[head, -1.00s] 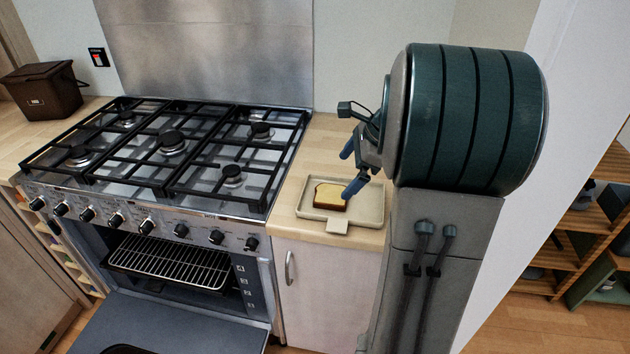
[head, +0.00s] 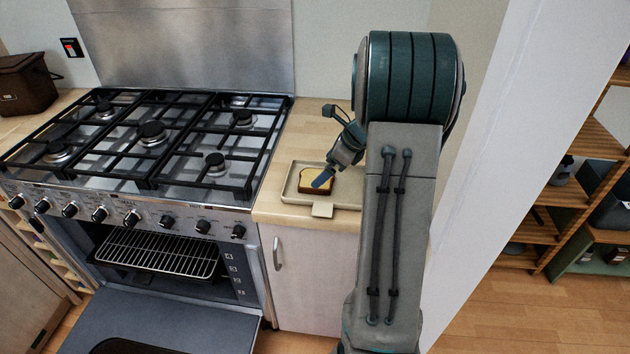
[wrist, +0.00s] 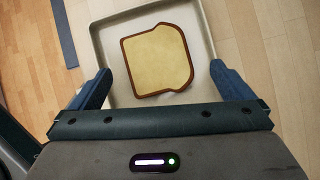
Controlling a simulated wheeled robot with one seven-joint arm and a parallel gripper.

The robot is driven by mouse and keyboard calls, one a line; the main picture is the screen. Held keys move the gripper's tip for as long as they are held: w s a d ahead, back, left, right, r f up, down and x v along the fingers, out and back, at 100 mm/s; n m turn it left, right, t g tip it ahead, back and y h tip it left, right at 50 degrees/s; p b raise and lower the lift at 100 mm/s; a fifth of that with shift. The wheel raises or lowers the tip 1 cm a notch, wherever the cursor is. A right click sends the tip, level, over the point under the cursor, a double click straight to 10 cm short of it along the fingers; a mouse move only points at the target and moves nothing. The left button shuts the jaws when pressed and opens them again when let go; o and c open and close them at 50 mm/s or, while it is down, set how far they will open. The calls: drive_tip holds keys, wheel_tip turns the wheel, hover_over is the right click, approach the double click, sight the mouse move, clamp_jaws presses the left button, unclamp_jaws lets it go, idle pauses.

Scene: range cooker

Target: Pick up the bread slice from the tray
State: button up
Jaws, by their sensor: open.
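The bread slice (head: 316,181), pale with a brown crust, lies flat on the cream tray (head: 290,190) on the counter to the right of the cooker. In the wrist view the whole slice (wrist: 157,60) shows inside the tray (wrist: 109,47), ahead of and between my two blue fingers. My gripper (wrist: 166,84) is open, with the slice not held. In the head view my gripper (head: 323,178) is over the tray, one fingertip overlapping the slice in the picture; the other finger is hidden. The arm covers the tray's right part.
The gas cooker (head: 150,135) with black grates stands to the left, its oven door (head: 170,310) open. The wooden counter (head: 310,125) is clear behind the tray. A white wall (head: 500,150) stands close to the right of my arm.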

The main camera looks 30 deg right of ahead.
sight(307, 175)
drive_tip(key=x, duration=0.4)
drive_tip(key=shift+s+a+f, duration=0.1)
drive_tip(key=shift+f, duration=0.05)
drive_tip(key=c, duration=0.9)
drive_tip(key=shift+o, duration=0.2)
